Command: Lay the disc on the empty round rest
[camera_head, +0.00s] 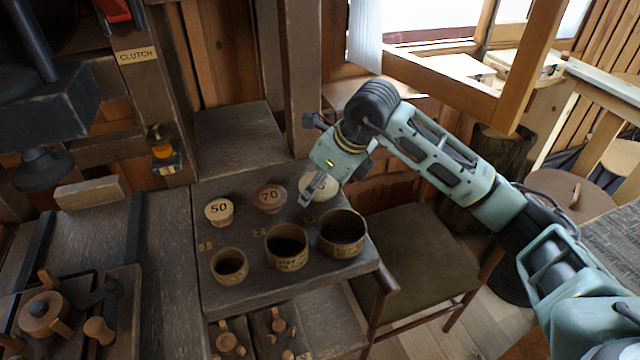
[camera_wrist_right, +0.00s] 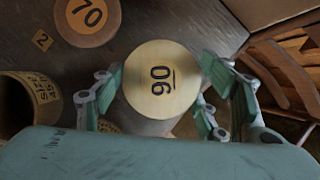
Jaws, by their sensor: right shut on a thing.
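A round piece with a pale top marked 90 (camera_wrist_right: 161,80) sits between the fingers of my right gripper (camera_wrist_right: 158,98), which is shut on it. In the head view its pale top (camera_head: 322,187) shows partly behind the gripper (camera_head: 309,190), at the back right of the dark board. I cannot tell if it touches the board. Pieces marked 70 (camera_head: 270,197) and 50 (camera_head: 219,210) stand to its left. In front stand three hollow round cups: small (camera_head: 229,278), middle (camera_head: 289,262) and large (camera_head: 343,246). Their dark insides look empty. I cannot tell which thing is the round rest. My left gripper is out of view.
The dark board (camera_head: 250,298) has free room around the cups. A chair (camera_head: 415,250) stands right of it. A wooden post (camera_head: 300,80) rises behind. A bench with turned wooden parts (camera_head: 45,315) is at left. A small tag marked 2 (camera_wrist_right: 41,40) lies near the 70 piece.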

